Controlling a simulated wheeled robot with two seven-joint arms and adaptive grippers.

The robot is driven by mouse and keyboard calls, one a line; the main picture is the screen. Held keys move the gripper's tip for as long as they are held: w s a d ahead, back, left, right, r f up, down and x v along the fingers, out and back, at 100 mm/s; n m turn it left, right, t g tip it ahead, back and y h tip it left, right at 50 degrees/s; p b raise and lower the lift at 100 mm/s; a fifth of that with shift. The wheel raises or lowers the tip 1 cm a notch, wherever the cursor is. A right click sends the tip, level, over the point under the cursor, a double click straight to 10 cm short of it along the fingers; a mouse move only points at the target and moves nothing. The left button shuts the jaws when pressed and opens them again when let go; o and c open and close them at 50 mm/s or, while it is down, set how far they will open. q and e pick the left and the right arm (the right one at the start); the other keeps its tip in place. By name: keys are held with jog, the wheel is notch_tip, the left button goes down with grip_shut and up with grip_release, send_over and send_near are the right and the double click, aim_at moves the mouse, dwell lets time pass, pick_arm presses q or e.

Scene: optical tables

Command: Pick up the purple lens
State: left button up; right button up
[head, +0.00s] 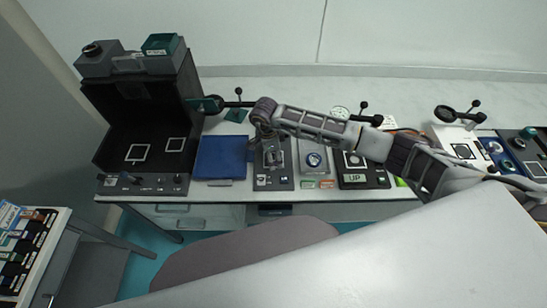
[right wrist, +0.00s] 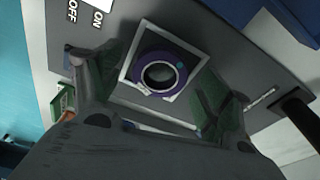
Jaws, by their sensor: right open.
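The purple lens (right wrist: 160,75) is a dark purple ring around a clear centre. In the right wrist view it lies inside a white square outline on a grey plate (right wrist: 205,48) marked ON and OFF. My right gripper (right wrist: 154,88) is open, with one finger on each side of the lens and a gap to both. I cannot tell how high the fingertips are above the plate. In the head view my right gripper (head: 271,152) points down over the grey plate and hides the lens. My left gripper is not in view.
A blue panel (head: 220,157) lies left of the plate, and a tall black box (head: 140,115) stands farther left. Right of it are a light plate with a round lens (head: 314,160) and a black plate marked UP (head: 353,178). Black-knobbed stands rise along the back.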

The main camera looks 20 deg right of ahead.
dwell(0.3)
jog(key=c, duration=1.2)
jog(key=shift+r, duration=0.1)
notch_tip(320, 180, up, 10)
jog(key=shift+f+b, duration=0.1)
jog(key=shift+b, duration=0.7)
